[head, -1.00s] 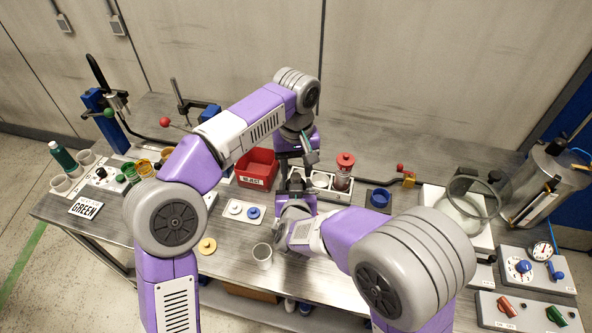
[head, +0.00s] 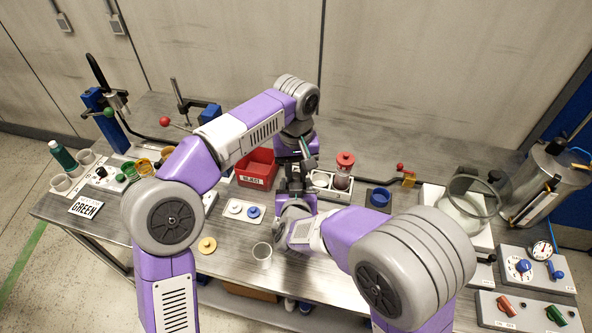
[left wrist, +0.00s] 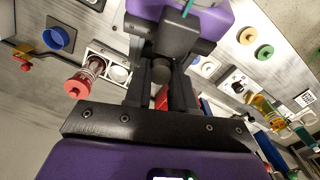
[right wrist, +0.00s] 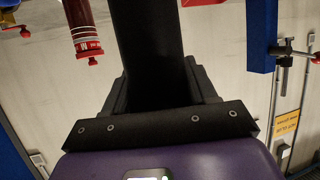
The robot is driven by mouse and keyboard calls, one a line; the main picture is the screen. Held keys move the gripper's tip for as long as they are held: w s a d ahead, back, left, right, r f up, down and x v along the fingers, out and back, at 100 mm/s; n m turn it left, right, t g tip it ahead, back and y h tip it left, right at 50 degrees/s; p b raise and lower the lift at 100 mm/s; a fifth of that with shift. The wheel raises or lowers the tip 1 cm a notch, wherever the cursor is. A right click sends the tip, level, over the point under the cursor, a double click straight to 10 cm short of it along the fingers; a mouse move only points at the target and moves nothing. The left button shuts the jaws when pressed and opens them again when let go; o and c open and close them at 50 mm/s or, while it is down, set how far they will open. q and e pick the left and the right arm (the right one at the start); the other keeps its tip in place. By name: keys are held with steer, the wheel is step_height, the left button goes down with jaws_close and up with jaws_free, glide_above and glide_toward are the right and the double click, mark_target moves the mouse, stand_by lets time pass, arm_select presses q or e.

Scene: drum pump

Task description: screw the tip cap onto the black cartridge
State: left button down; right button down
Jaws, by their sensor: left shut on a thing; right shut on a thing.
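My left gripper (left wrist: 164,88) points down over the bench with its jaws shut. A small grey round piece, seemingly the tip cap (left wrist: 161,71), shows between its fingers, largely hidden. My right gripper (right wrist: 153,88) comes in from the side just below and is shut on a black column, seemingly the black cartridge (right wrist: 146,45). It is upright and fills the middle of the right wrist view. In the head view the two grippers meet at mid-bench, and my wrists hide most of the cap and cartridge. I cannot tell whether cap and cartridge touch.
A red cartridge (head: 344,172) stands in the white holder (head: 323,179) close to the right of my grippers. A red bin (head: 257,168) is behind left.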

arm_select(q)
steer(key=m, duration=0.6)
steer(key=shift+d+m, duration=0.1)
steer(key=shift+m, duration=0.2)
steer(key=c, duration=0.9)
jaws_free()
steer(key=shift+c, duration=0.2)
steer(key=shift+r, duration=2.25)
steer(key=shift+c, duration=0.4)
steer(key=shift+r, duration=0.1)
